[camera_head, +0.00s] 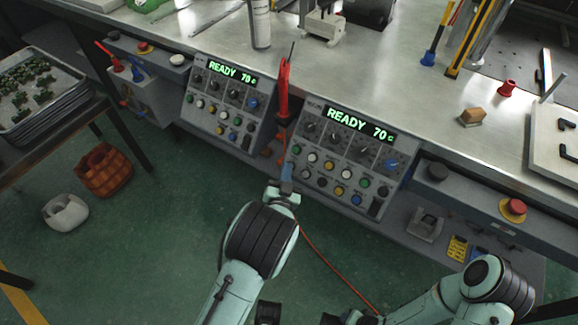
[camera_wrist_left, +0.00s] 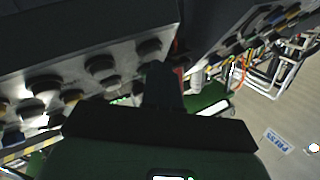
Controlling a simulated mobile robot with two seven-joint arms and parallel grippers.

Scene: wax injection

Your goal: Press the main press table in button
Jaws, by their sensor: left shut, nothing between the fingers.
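Two control panels stand under the bench edge in the head view. The right panel (camera_head: 345,155) has a green "READY 70 c" display, dark knobs and rows of small coloured buttons. The left panel (camera_head: 222,103) looks alike. I cannot read which button is the table in button. My left gripper (camera_head: 287,172) is shut and empty, at the lower left edge of the right panel, near its leftmost buttons. I cannot tell whether it touches one. In the left wrist view the dark fingers (camera_wrist_left: 161,84) point toward a panel face with blurred round knobs (camera_wrist_left: 100,64). My right gripper is not in view.
A red-handled tool (camera_head: 283,92) stands between the panels. A red button (camera_head: 513,209) on a yellow base sits at right. The metal bench (camera_head: 400,75) holds a wooden block (camera_head: 472,116). A tray rack (camera_head: 45,100) and baskets (camera_head: 104,170) are at left.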

